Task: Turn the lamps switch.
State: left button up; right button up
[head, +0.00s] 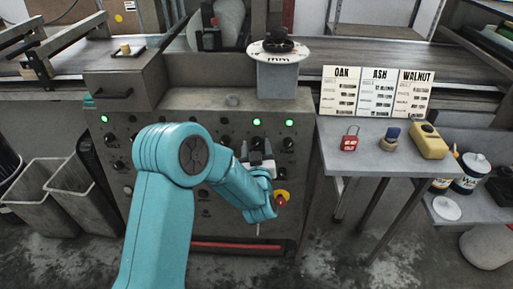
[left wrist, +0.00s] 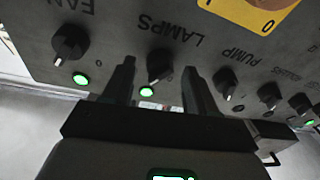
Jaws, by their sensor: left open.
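The lamps switch (left wrist: 159,66) is a dark knob under the word LAMPS on the grey panel, seen upside down in the left wrist view. A green light (left wrist: 147,91) glows beside it. My left gripper (left wrist: 161,68) is open, with one finger on each side of the knob in that view; I cannot tell whether either finger touches it. In the head view my left gripper (head: 258,158) is at the panel front, below a lit green light (head: 256,122), and largely hides the lamps switch. My right gripper is not in view.
The fan knob (left wrist: 70,44) and the pump knob (left wrist: 224,82) flank the lamps switch. A yellow plate (head: 283,195) with a red switch is below my gripper. A side table (head: 350,165) with small objects stands at right. Grey bins (head: 45,190) stand at left.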

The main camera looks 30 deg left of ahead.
pick_arm(q)
jog(key=c, duration=1.1)
jog(key=shift+o, duration=0.3)
jog(key=shift+f+n+g+b, duration=0.3)
jog(key=shift+n+b, duration=0.7)
jog(key=shift+b, duration=0.2)
jog(key=n+b, duration=0.3)
jog(key=shift+r+n+g+y+b, duration=0.1)
jog(key=shift+n+g+y+b, duration=0.2)
jog(key=shift+n+b, duration=0.1)
jog(key=n+g+b, duration=0.1)
jog(key=n+b, duration=0.1)
jog(key=n, duration=0.1)
jog(key=shift+w+d+r+n+b, duration=0.1)
jog(key=shift+n+b, duration=0.2)
jog(key=shift+n, duration=0.1)
jog(key=shift+r+n+g+b, duration=0.15)
jog(key=shift+n+g+b, duration=0.15)
jog(key=shift+n+b, duration=1.05)
jog(key=shift+n+p, duration=0.35)
jog(key=shift+n, duration=0.1)
jog(key=o, duration=1)
